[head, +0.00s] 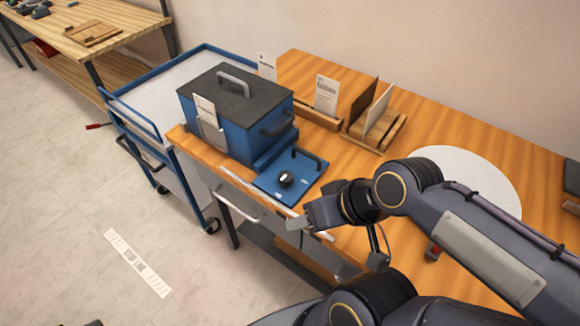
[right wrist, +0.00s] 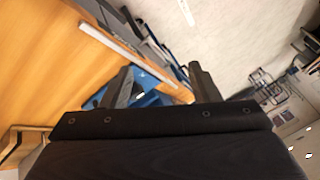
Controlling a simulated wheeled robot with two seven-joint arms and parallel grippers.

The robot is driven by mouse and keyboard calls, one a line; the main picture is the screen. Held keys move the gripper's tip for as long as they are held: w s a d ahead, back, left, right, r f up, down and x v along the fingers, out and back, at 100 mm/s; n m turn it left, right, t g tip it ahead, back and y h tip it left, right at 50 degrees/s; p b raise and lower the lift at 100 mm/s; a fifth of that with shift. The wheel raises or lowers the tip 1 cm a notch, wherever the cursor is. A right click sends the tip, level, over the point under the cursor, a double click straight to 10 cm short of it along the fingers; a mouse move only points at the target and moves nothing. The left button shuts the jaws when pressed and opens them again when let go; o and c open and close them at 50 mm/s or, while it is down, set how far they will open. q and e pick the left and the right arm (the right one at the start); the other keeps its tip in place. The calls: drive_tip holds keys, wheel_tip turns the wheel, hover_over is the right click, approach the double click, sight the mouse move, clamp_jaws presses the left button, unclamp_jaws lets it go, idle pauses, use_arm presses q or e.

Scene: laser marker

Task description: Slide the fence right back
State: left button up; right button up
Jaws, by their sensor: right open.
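A blue laser-marker box (head: 232,140) with a dark lid and a grey lid handle stands on the wooden table. I cannot tell for sure which part is the fence. My right gripper (head: 308,226) is open and empty, just right of and nearer than the blue plate, by the table's front edge. In the right wrist view, blue surfaces show beyond the open fingers (right wrist: 160,82). My left gripper is out of view.
A white round disc (head: 463,178) lies at the right, partly behind my right arm. A blue trolley (head: 150,97) stands left of the table. A drawer handle (head: 240,208) juts from the table front.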

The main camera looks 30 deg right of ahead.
drive_tip(key=shift+c, duration=0.2)
drive_tip(key=shift+w+r, duration=0.1)
drive_tip(key=shift+c, duration=1.2)
drive_tip(key=w+d+r+n, duration=0.1)
drive_tip(key=w, duration=0.1)
drive_tip(key=w+d+n+g+h, duration=0.1)
drive_tip(key=w+d, duration=0.1)
drive_tip(key=w, duration=0.1)
drive_tip(key=w+d+r+g+h+p, duration=0.1)
drive_tip(key=w+d, duration=0.1)
drive_tip(key=shift+w+d+r+n, duration=0.2)
drive_tip(key=shift+w+r+n, duration=0.1)
drive_tip(key=shift+w+n, duration=0.1)
drive_tip(key=shift+c, duration=1)
drive_tip(key=n+g+h+p, duration=0.1)
drive_tip(key=n+g+h, duration=0.2)
drive_tip(key=h, duration=0.1)
approach(307, 153)
drive_tip(key=f, duration=0.2)
drive_tip(key=d+f, duration=0.1)
drive_tip(key=f, duration=0.4)
drive_tip(key=shift+w+d+f, duration=0.15)
drive_tip(key=shift+d+f, duration=0.15)
drive_tip(key=shift+c, duration=0.4)
clamp_jaws()
